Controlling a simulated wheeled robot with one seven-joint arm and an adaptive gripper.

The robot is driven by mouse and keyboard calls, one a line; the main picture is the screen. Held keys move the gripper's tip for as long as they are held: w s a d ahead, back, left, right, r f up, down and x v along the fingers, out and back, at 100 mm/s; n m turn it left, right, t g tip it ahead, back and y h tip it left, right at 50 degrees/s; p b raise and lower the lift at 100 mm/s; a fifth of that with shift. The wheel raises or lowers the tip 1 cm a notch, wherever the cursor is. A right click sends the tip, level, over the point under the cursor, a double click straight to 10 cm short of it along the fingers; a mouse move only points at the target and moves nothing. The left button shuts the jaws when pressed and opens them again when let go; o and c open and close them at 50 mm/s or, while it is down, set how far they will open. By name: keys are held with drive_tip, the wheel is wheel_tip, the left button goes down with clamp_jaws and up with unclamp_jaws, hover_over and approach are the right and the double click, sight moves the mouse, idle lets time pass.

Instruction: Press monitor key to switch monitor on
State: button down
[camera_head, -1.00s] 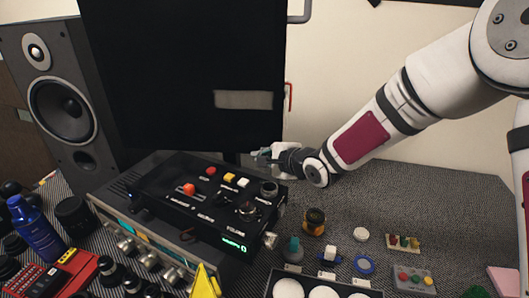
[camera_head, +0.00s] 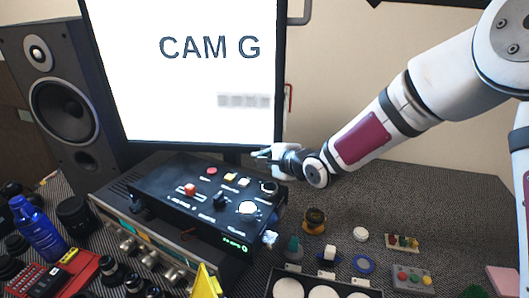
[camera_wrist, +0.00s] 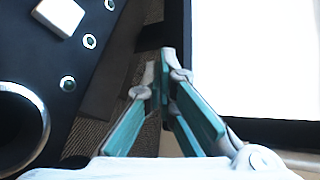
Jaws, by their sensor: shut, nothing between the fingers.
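The monitor (camera_head: 190,100) stands behind the control box and is lit white with "CAM G" in dark letters. Its bright screen also fills the right of the wrist view (camera_wrist: 255,60). The black control box (camera_head: 165,195) carries a red button, a yellow key, a white key (camera_head: 244,182), an orange-red key (camera_head: 190,189) and knobs. The white key also shows in the wrist view (camera_wrist: 60,14). Which key is the monitor key I cannot read. My gripper (camera_head: 258,154) is shut and empty, just above the box's back right corner, below the screen's lower edge.
A speaker (camera_head: 65,110) stands left of the monitor. The box rests on a silver amplifier (camera_head: 120,235). A blue bottle (camera_head: 35,230) and lenses crowd the front left. Small parts and a tray of white discs (camera_head: 290,288) lie at the right front.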

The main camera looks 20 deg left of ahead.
drive_tip(key=shift+s+d+p, duration=0.25)
drive_tip(key=shift+s+p, duration=0.2)
drive_tip(key=shift+s, duration=0.55)
drive_tip(key=shift+s+d+p, duration=0.2)
drive_tip(key=shift+s+p, duration=0.3)
drive_tip(key=shift+s, duration=0.45)
drive_tip(key=shift+s+d+p, duration=0.25)
drive_tip(key=shift+s+p, duration=0.2)
drive_tip(key=shift+s, duration=0.55)
drive_tip(key=shift+d, duration=0.1)
